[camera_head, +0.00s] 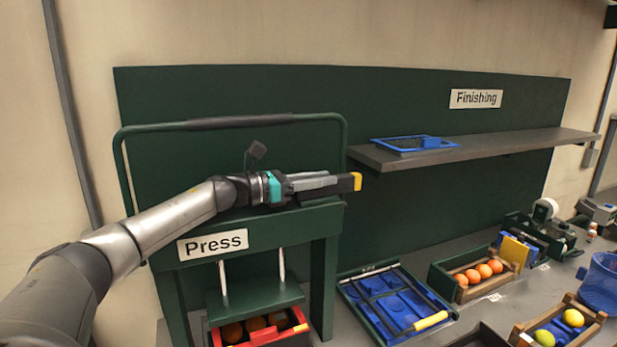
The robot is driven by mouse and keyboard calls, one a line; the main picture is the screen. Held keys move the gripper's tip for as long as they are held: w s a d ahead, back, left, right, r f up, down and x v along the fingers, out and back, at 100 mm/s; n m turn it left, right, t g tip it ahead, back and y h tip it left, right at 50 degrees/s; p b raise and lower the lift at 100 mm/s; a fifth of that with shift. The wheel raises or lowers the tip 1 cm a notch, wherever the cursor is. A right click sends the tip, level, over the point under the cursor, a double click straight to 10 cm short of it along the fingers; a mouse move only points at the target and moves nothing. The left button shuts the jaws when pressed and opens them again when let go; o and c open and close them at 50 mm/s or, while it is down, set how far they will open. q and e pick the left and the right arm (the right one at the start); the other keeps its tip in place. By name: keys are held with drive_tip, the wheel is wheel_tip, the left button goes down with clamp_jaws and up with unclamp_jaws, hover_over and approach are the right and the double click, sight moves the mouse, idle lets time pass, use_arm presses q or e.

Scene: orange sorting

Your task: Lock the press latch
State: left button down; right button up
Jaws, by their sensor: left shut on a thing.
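The press (262,222) is a dark green frame with a "Press" sign, at the left of the bench. Its long lever bar (240,122) stands raised above it. A green press plate (256,301) hangs on two rods over a red crate (303,330) with several orange fruits. My left gripper (346,183) reaches across the press top, pointing right, with its jaws shut at the right upright. My right gripper is out of view.
A blue tray in a green frame with a yellow handle (430,321) lies right of the press. Wooden crates hold oranges (484,271) and yellow-green fruit (573,317). A grey shelf (480,149) with a blue mesh tray (415,144) juts out behind.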

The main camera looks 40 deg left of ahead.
use_arm(q)
drive_tip(key=shift+w+d+r, duration=0.25)
drive_tip(key=shift+w+d, duration=0.05)
drive_tip(key=shift+w, duration=0.1)
drive_tip(key=shift+w+d+f, duration=0.15)
drive_tip(key=shift+w+d, duration=0.05)
drive_tip(key=shift+w, duration=0.15)
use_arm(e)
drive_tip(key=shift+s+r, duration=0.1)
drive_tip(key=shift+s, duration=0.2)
use_arm(q)
drive_tip(key=c, duration=1)
unclamp_jaws()
drive_tip(key=shift+w+d+f, duration=0.1)
drive_tip(key=shift+w, duration=0.05)
drive_tip(key=shift+o, duration=0.8)
drive_tip(key=shift+w+d, duration=0.1)
drive_tip(key=shift+o, duration=1)
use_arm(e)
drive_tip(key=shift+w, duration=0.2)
